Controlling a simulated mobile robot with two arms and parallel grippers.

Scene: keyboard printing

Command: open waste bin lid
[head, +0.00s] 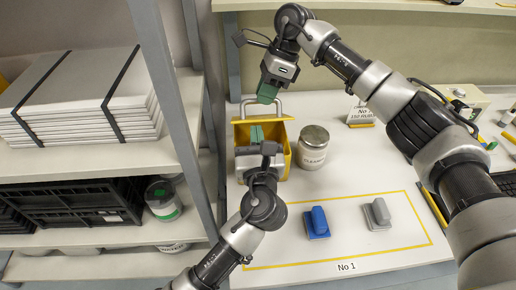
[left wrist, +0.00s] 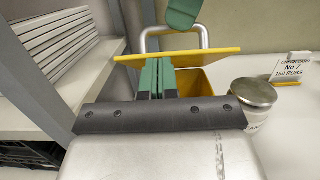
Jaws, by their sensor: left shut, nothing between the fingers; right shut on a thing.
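The yellow waste bin (head: 287,160) stands at the back left of the white table. Its yellow lid (left wrist: 215,52) shows as a thin slanted plate above the bin opening, so it looks raised; it also shows in the head view (head: 241,132). A grey metal handle (left wrist: 147,40) loops up behind the lid. My left gripper (head: 257,133) is shut and empty, its green fingertips (left wrist: 157,66) at the lid's near underside; contact is hard to tell. My right gripper (head: 267,96) is above the bin, shut on the handle where its fingertips overlap the loop.
A lidded metal-topped jar (head: 313,150) stands just right of the bin. A blue block tool (head: 317,222) and a grey one (head: 377,213) lie inside a yellow outline. A shelf rack (head: 180,110) is close on the left. A small sign (head: 361,116) stands behind.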

